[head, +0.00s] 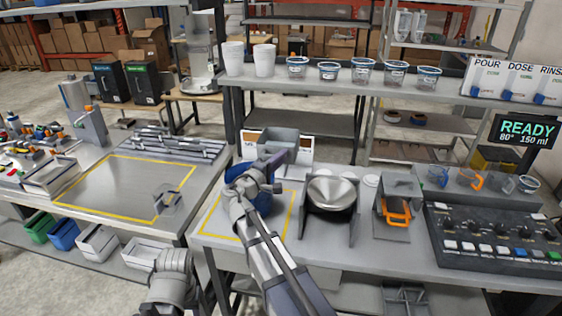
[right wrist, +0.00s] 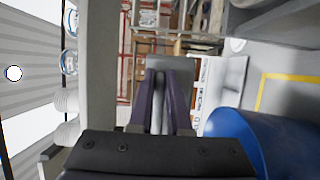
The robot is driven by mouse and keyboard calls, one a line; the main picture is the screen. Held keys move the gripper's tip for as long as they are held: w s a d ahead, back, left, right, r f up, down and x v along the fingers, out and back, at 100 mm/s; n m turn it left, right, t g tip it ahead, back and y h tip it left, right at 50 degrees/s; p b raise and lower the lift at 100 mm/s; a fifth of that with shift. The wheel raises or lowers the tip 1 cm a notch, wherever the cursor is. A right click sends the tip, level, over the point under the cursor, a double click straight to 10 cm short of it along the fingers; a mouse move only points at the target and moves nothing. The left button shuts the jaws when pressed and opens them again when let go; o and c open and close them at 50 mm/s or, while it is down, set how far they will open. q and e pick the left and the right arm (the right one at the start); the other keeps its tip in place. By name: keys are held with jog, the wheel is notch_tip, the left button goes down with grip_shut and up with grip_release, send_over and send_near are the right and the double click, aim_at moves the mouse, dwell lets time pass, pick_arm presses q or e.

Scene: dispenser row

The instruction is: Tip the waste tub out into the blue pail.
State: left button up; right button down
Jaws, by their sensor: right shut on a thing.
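The waste tub (head: 281,134) is a small grey box in the head view, at the back of the yellow-outlined area. My right gripper (head: 276,163) is shut on it and holds it above the bench. The right wrist view shows the purple fingers (right wrist: 166,105) closed on the tub's grey part (right wrist: 170,63). The blue pail (head: 261,202) stands just below and beside the gripper, partly hidden by my wrist; its blue wall fills the right wrist view's lower right (right wrist: 238,135). I cannot tell how far the tub is tilted.
A metal bowl (head: 332,192) in a stand is right of the pail, with an orange-handled holder (head: 396,211) beyond it. A white sign (head: 305,150) stands behind the tub. A shelf (head: 340,84) with cups runs above. The left bench (head: 120,190) has clear room.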

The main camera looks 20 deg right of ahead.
jog(key=shift+w+a+n+t+h+b, duration=0.15)
jog(key=shift+n+t+h+b, duration=0.25)
jog(key=shift+n+b, duration=0.4)
jog(key=n+b, duration=0.1)
jog(key=n+t+b, duration=0.1)
jog(key=n+t+h+b, duration=0.1)
jog(key=n, duration=0.1)
jog(key=shift+a+r, duration=0.3)
jog(key=w+a+n+t+y+b, duration=0.1)
jog(key=a+n+t+y, duration=0.2)
jog(key=n, duration=0.5)
jog(key=w+a+n+t+y+b, duration=0.1)
jog(key=a+n+t+y+b, duration=0.1)
jog(key=n, duration=0.6)
jog(key=w+a+r+n+t+y+b, duration=0.1)
jog(key=a+n+t+y, duration=0.3)
jog(key=n, duration=0.5)
jog(key=shift+w+a+t+y+b, duration=0.25)
jog(key=shift+w+t+y+b, duration=0.25)
jog(key=shift+t+y, duration=0.95)
jog(key=shift+g+y, duration=0.25)
